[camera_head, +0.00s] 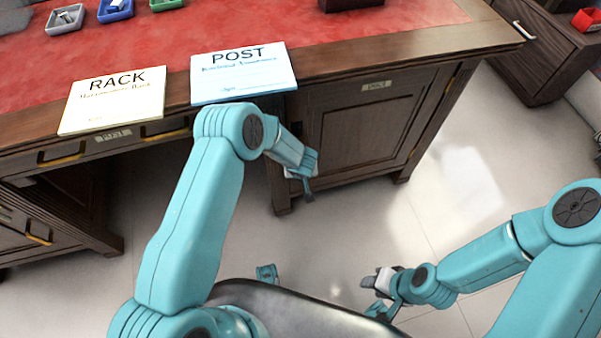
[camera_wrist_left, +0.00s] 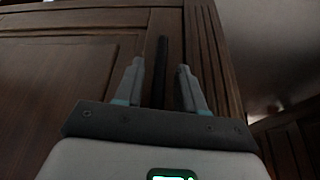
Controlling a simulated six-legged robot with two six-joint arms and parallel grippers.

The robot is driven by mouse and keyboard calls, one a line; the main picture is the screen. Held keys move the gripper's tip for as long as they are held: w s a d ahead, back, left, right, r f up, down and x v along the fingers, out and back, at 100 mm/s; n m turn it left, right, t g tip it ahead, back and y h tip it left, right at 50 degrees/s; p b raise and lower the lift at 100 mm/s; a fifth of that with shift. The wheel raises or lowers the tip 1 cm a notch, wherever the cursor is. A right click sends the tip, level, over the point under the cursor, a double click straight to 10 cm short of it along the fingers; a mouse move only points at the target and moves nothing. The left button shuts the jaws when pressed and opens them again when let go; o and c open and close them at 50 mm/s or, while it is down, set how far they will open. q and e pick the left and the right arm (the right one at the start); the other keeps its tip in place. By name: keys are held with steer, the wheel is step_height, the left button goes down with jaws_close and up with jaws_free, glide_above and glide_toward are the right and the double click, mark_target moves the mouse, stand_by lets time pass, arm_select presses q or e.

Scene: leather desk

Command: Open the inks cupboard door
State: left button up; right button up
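A dark wooden cupboard door (camera_head: 366,128) with a recessed panel is under the right end of the desk. It looks shut. A small label plate (camera_head: 376,86) sits above it; its text is too small to read surely. My left gripper (camera_head: 307,188) is at the left edge of this cupboard. In the left wrist view my left gripper (camera_wrist_left: 158,84) is open, its fingers on either side of a dark upright bar (camera_wrist_left: 161,62) beside the door panel (camera_wrist_left: 68,75). I cannot tell whether they touch it. My right gripper (camera_head: 378,283) is low over the floor, away from the cupboard; its fingers are unclear.
The desk (camera_head: 400,45) has a red leather top carrying a RACK card (camera_head: 112,103), a POST card (camera_head: 243,75) and small trays (camera_head: 65,20). Drawers (camera_head: 62,153) are at the left. Another wooden cabinet (camera_head: 535,50) stands at the right. The floor before the door is clear.

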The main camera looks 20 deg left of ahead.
arm_select(q)
jaws_close()
steer(key=shift+d, duration=0.1)
